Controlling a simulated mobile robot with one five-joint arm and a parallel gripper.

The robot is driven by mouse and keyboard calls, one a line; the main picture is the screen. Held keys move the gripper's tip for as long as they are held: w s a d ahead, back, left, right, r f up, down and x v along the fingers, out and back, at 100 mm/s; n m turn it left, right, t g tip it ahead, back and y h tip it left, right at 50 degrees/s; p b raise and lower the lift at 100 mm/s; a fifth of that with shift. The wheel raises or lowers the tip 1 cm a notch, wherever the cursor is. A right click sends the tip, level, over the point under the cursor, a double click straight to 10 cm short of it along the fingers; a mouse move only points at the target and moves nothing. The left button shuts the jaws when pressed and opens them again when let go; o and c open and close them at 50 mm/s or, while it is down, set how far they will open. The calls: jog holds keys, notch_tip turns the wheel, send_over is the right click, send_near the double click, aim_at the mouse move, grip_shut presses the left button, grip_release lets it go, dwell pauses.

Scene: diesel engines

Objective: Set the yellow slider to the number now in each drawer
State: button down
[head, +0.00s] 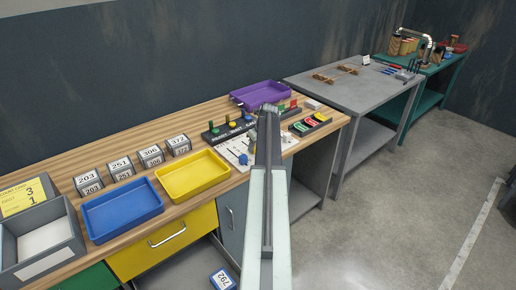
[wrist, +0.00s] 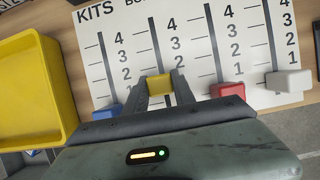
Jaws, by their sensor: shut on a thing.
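The yellow slider (wrist: 158,85) sits on the white kits board (wrist: 140,20), on the second line from the left. My gripper (wrist: 159,88) is shut on it, one finger on each side. It stands about level with the 1 of its line, though a finger hides that number. The blue slider (wrist: 107,111), red slider (wrist: 228,91) and white slider (wrist: 287,80) sit at the low ends of their lines. In the head view, my arm hides much of the board (head: 236,150).
On the bench are a blue tray (head: 122,232), a yellow tray (head: 192,196), a purple tray (head: 262,103), several numbered boxes (head: 150,155), a grey bin (head: 45,262) and a yellow card (head: 22,197). A box marked 792 (head: 222,280) lies low down. A grey table (head: 340,90) stands beyond.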

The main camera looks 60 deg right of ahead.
jog(key=shift+s, duration=0.1)
jog(key=c, duration=1)
grip_release()
jog(key=shift+c, duration=0.2)
jog(key=d+p+v, duration=0.1)
jog(key=p+v, duration=0.6)
jog(key=shift+a+r, duration=0.4)
jog(key=shift+a, duration=0.15)
jog(key=shift+s, duration=0.15)
